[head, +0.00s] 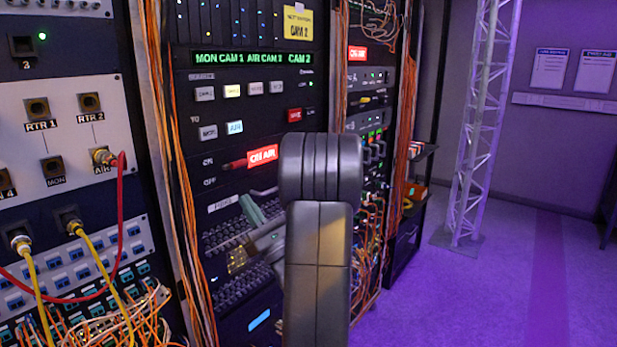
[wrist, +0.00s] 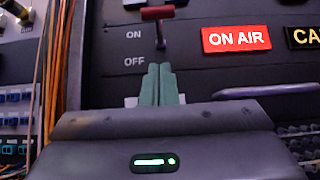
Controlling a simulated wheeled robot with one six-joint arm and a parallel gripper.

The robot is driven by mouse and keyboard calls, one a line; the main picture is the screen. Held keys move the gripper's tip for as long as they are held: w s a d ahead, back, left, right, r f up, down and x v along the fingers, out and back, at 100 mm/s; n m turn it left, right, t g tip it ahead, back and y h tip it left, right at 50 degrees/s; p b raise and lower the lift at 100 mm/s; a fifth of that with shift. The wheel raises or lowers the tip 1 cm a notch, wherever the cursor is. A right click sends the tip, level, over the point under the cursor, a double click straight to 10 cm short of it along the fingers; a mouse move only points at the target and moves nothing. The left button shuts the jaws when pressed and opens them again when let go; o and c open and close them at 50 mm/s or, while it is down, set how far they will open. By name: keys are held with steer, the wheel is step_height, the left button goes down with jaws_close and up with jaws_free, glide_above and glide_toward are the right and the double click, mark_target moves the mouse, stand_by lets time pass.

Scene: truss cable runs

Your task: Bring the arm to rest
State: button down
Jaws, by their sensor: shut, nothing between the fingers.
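My gripper (wrist: 159,67) shows in the wrist view with its two green fingers together and nothing between them. It also shows in the head view (head: 246,200), in front of the rack and partly hidden by my own arm. A lever switch with a red handle (wrist: 158,13) stands just above the fingertips in the wrist view, with a visible gap. The handle is up, above the ON label. The same red handle (head: 236,163) shows in the head view beside the ON AIR sign (head: 262,156).
A patch panel (head: 60,140) at left has a red cable (head: 121,200) and yellow cables (head: 98,262) plugged in. Orange cable bundles (head: 172,150) run down the rack edges. A lattice truss (head: 478,130) stands at right, with open purple floor (head: 500,290) around it.

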steer(key=v, duration=0.5)
steer(key=shift+s+d+f+b, duration=0.15)
steer(key=shift+s+d+b, duration=0.1)
steer(key=shift+b, duration=0.15)
